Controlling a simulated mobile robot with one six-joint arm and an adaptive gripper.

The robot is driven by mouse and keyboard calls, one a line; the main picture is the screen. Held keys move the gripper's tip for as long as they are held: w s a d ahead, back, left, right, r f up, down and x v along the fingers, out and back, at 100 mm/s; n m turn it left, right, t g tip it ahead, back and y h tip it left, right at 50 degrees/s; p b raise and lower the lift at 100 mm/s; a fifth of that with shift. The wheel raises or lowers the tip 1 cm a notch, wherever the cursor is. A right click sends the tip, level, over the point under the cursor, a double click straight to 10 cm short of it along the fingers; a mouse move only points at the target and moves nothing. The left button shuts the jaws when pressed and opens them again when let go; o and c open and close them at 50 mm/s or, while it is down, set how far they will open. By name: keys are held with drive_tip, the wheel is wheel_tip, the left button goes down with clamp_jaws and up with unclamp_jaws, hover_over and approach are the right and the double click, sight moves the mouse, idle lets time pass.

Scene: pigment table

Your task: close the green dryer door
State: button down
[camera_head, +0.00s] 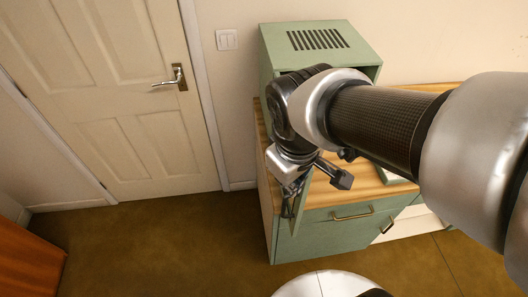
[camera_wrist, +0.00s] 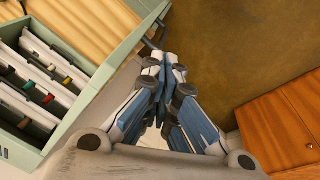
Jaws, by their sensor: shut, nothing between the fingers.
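The green dryer (camera_head: 318,40) is a box with a slotted top on a wooden counter. Its front is open. In the wrist view white trays (camera_wrist: 38,92) with coloured tabs show inside. The green door (camera_head: 301,200) stands swung out, seen nearly edge-on; it shows as a long green strip (camera_wrist: 108,72) in the wrist view, with a dark handle near its far end. My gripper (camera_head: 289,211) is shut and empty, pointing down beside the door's outer side. Its fingertips (camera_wrist: 164,62) are close to the handle; whether they touch is unclear. My arm hides much of the dryer front.
The wooden counter (camera_head: 380,187) tops a green cabinet (camera_head: 330,235) with brass handles. A cream room door (camera_head: 115,90) is at the left. An orange-brown wooden piece (camera_wrist: 285,125) stands at the right in the wrist view. The brown floor (camera_head: 150,240) between them is clear.

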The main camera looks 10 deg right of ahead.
drive_tip(key=w+a+f+n+g+h+p, duration=0.25)
drive_tip(key=w+a+f+n+p, duration=0.25)
drive_tip(key=a+f+n+p, duration=0.4)
drive_tip(key=s+d+f+b, duration=0.1)
drive_tip(key=d+f+b, duration=0.2)
drive_tip(key=f, duration=0.6)
drive_tip(key=shift+s+d+n+b, duration=0.2)
drive_tip(key=shift+d+n+b, duration=0.2)
drive_tip(key=shift+d, duration=0.8)
drive_tip(key=shift+d, duration=0.15)
